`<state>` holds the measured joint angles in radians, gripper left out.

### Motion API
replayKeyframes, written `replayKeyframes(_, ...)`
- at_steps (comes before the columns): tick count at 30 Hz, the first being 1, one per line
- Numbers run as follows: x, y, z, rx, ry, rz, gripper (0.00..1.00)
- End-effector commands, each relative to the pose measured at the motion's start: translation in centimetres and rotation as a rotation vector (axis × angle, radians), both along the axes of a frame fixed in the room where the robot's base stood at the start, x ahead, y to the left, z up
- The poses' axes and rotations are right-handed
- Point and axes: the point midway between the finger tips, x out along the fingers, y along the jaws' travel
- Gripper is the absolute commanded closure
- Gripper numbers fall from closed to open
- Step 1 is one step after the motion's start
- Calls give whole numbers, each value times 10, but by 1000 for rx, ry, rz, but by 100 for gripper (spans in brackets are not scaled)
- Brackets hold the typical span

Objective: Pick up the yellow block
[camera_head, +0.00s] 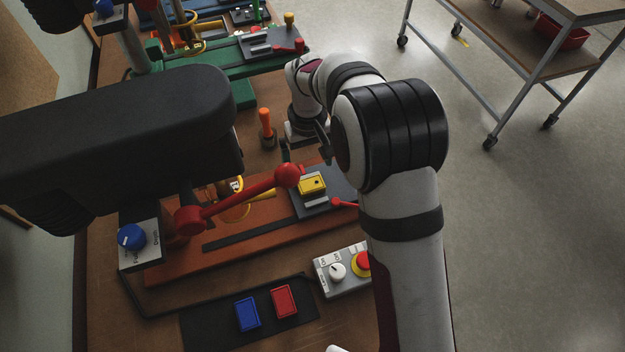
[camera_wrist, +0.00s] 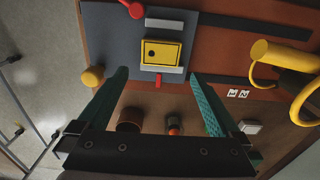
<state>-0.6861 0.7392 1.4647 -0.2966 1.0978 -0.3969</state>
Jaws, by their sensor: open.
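In the head view my gripper (camera_head: 305,152) is above and a little behind the block, partly hidden by my arm.
A red lever (camera_head: 240,197) reaches close beside the block. An orange-handled tool (camera_head: 266,125) stands behind. In front are a grey control box (camera_head: 330,282) and a black mat (camera_head: 205,328) with blue (camera_head: 247,313) and red (camera_head: 284,301) blocks. A green fixture (camera_head: 240,93) is farther back.

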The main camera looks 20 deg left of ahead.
Motion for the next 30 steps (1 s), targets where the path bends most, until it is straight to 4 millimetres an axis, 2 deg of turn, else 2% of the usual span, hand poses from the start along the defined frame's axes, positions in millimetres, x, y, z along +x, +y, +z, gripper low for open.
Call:
replayKeyframes(6,-11,-11,-39,-3,3,0,0)
replayKeyframes(9,-11,-10,-52,0,1,-2,0)
replayKeyframes(16,-10,-10,-54,1,0,-2,0)
replayKeyframes(30,-10,-10,-53,1,-1,-2,85)
